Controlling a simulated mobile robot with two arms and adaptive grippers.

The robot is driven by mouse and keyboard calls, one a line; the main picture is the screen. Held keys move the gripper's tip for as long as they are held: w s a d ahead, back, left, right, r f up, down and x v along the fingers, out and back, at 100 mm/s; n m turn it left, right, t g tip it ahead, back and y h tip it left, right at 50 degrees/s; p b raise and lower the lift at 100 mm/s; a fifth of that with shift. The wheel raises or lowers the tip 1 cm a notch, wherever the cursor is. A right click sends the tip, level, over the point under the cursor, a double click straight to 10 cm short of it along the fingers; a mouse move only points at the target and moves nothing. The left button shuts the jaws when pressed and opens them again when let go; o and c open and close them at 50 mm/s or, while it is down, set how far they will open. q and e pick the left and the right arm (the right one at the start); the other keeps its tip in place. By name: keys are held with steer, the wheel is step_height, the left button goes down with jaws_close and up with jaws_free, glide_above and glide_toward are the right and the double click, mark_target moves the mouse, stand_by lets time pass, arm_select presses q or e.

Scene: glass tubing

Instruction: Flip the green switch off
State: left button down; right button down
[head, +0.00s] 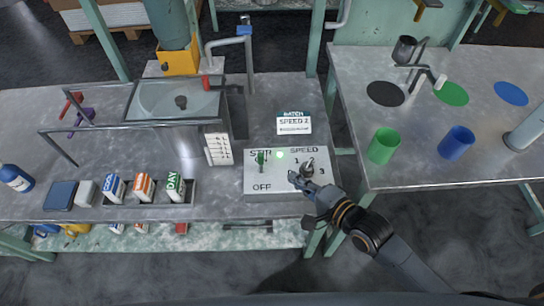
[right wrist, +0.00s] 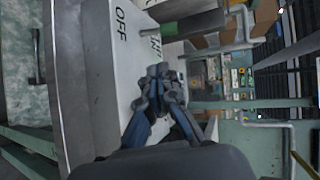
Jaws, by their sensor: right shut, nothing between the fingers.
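The green switch (head: 262,157) stands on a white control panel (head: 282,187), between the STIR label above it and the OFF label below it. A small green light (head: 280,155) is lit beside it. A grey speed knob (head: 307,169) sits at the panel's right. My right gripper (head: 294,178) is over the panel's right part, just below the knob and to the right of the switch, apart from the switch. Its fingers (right wrist: 158,78) are shut and empty in the right wrist view, where the OFF label shows to their upper left. My left gripper is out of view.
A card (head: 294,122) reading SPEED 2 lies behind the panel. A white list board (head: 219,149) stands left of it, with a tray of labelled cartons (head: 143,188) further left. A green cup (head: 383,146) and a blue cup (head: 457,143) stand on the right table.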

mark_target(261, 163)
steer(key=shift+w+r+m, duration=0.2)
steer(key=shift+r+m, duration=0.3)
steer(key=shift+m, duration=0.2)
steer(key=shift+t+y, duration=0.3)
steer(key=shift+w, duration=0.1)
steer(key=x, duration=1)
steer(key=shift+f, duration=0.1)
steer(key=shift+s+b, duration=0.2)
steer(key=shift+b, duration=0.25)
